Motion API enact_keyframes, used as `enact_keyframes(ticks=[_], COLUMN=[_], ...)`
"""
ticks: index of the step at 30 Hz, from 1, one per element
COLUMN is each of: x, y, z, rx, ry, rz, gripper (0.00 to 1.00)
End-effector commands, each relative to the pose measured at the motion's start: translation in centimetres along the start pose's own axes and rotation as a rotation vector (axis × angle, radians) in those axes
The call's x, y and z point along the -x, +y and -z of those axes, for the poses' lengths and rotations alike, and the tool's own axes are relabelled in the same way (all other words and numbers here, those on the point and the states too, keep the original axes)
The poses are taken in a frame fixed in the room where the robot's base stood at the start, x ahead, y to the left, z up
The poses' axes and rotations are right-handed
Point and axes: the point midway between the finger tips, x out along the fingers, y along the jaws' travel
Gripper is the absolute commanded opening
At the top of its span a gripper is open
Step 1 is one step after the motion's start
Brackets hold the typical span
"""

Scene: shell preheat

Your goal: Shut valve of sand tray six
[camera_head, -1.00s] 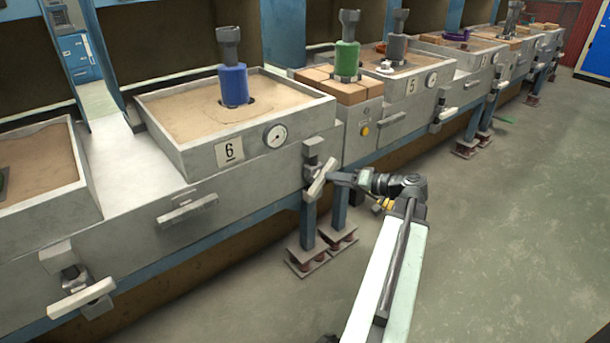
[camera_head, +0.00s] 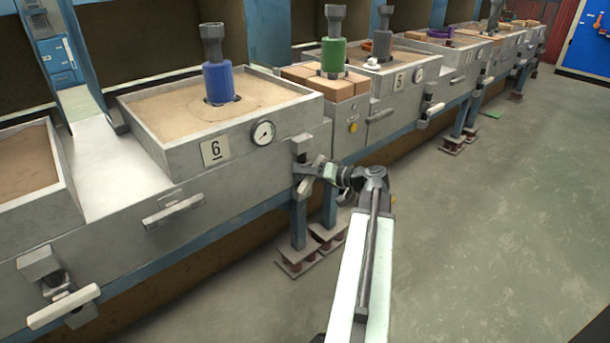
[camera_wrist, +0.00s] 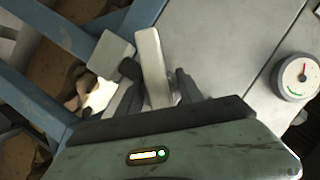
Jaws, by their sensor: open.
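Sand tray six (camera_head: 185,150) is a grey box of sand with a "6" plate (camera_head: 215,150) on its front. Its valve has a pale bar handle (camera_head: 306,186) at the tray's right front corner, standing at a steep slant in the head view. My gripper (camera_head: 325,172) is at this handle, reaching from the right. In the wrist view the pale handle (camera_wrist: 152,55) lies between the two dark fingers of my open gripper (camera_wrist: 157,88). I cannot tell whether either finger touches it. The handle's lower end is hidden by the gripper.
A round gauge (camera_head: 263,132) is on tray six's front. Another pale valve handle (camera_head: 62,305) is at the lower left. A yellow button (camera_head: 353,128) is right of tray six. Blue legs on footed plates (camera_head: 298,260) stand below the valve. The floor at right (camera_head: 490,230) is clear.

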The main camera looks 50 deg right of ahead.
Motion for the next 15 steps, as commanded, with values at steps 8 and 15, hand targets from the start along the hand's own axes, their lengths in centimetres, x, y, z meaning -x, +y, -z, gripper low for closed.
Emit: enact_keyframes(ticks=[8, 15], x=[-0.02, -0.03], y=[-0.03, -0.05], z=[-0.02, -0.04], rx=[0.0, 0.001], ry=[-0.001, -0.001], rz=[0.001, 0.001], gripper=[0.0, 0.0])
